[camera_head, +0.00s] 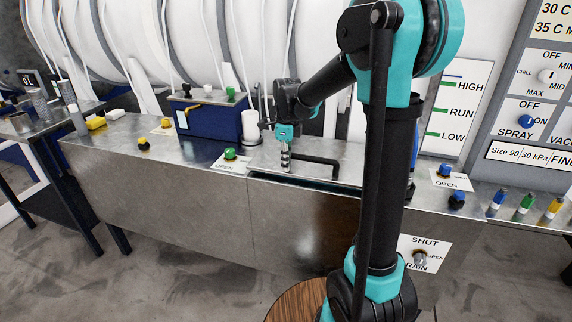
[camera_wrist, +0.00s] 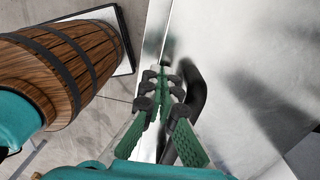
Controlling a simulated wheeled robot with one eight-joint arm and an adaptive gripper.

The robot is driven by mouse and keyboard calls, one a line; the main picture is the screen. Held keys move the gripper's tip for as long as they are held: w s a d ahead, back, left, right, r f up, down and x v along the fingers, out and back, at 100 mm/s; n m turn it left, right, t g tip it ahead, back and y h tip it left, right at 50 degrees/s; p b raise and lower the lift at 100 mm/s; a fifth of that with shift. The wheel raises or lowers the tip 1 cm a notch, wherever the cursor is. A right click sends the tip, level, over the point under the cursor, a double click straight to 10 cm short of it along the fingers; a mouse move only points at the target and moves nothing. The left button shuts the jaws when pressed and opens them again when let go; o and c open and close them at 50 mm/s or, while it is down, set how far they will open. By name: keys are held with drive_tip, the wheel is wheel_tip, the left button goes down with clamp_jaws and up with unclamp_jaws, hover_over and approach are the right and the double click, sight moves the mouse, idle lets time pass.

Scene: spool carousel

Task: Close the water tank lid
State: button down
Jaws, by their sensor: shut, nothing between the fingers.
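The water tank lid (camera_head: 330,150) is a flat metal panel on top of the long metal tank (camera_head: 310,220). It lies nearly flat, with a dark slot along its front edge; I cannot tell whether it is fully seated. A black bar handle (camera_head: 318,159) stands on the lid, and the handle also shows in the wrist view (camera_wrist: 195,95). My gripper (camera_head: 286,168) points down at the handle's left end, over the lid's front left. In the wrist view my gripper (camera_wrist: 163,78) is shut and empty, with its fingers beside the handle. I cannot tell whether they touch.
A blue box (camera_head: 212,118) and a white cylinder (camera_head: 250,125) stand behind on the left. A green knob (camera_head: 230,154) sits by an OPEN label left of the lid; blue knobs (camera_head: 457,200) are at right. A wooden barrel (camera_wrist: 75,65) shows in the wrist view.

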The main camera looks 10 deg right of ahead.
idle(0.3)
wheel_tip(320, 180, down, 2)
drive_tip(key=shift+s+f+t, duration=0.1)
drive_tip(key=shift+s+t, duration=0.05)
drive_tip(key=shift+t, duration=0.15)
drive_tip(key=shift+s+f, duration=0.15)
drive_tip(key=shift+f, duration=0.1)
